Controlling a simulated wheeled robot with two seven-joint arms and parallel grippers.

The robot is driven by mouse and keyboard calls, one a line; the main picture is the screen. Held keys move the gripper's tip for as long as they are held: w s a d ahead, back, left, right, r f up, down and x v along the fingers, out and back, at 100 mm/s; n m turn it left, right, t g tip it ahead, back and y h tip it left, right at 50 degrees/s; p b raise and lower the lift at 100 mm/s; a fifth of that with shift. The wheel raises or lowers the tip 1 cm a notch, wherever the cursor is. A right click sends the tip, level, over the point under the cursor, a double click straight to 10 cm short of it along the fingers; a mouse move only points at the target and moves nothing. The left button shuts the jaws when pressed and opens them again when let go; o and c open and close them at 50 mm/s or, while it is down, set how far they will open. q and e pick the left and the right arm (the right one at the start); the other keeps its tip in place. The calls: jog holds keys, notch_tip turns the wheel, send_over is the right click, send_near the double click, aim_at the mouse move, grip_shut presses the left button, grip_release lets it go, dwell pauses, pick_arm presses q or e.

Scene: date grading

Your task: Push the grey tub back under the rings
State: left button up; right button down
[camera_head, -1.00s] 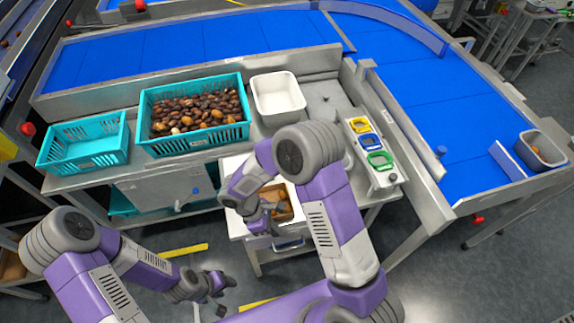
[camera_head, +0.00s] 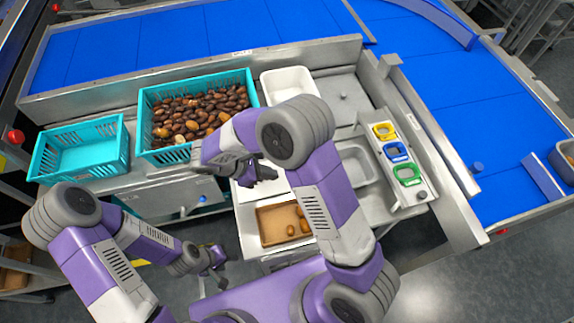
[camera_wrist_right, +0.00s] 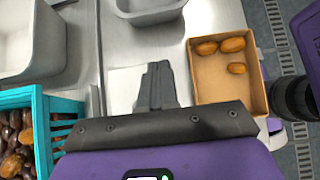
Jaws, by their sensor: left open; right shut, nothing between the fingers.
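A grey tub (camera_head: 355,165) sits on the steel surface left of the ring stand, partly hidden behind my right arm; part of it shows at the top of the right wrist view (camera_wrist_right: 150,10). The yellow ring (camera_head: 384,131), blue ring (camera_head: 397,152) and green ring (camera_head: 408,175) lie in a row on a sloping white stand (camera_head: 423,192). My right gripper (camera_head: 268,173) is shut and empty left of the tub, apart from it; its fingers also show in the wrist view (camera_wrist_right: 157,85). My left gripper (camera_head: 218,262) is open and empty, low at the front left.
A brown tray (camera_head: 268,238) with a few dates lies near the front edge. A teal crate (camera_head: 150,110) full of dates, an empty teal crate (camera_head: 38,165) and a white tub (camera_head: 290,72) stand behind. Another grey tub (camera_head: 564,160) is on the right belt.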

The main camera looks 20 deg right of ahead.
jog(key=x, duration=0.3)
jog(key=b+x, duration=0.1)
jog(key=x, duration=0.2)
jog(key=s+b+x, duration=0.1)
jog(key=x, duration=0.3)
jog(key=d, duration=0.3)
jog(key=shift+s+r, duration=0.15)
jog(key=shift+r, duration=0.05)
pick_arm(q)
jog(key=shift+s+f, duration=0.2)
jog(key=shift+f, duration=0.3)
jog(key=shift+s+f, duration=0.2)
jog(key=shift+f, duration=0.3)
pick_arm(e)
jog(key=shift+d, duration=0.3)
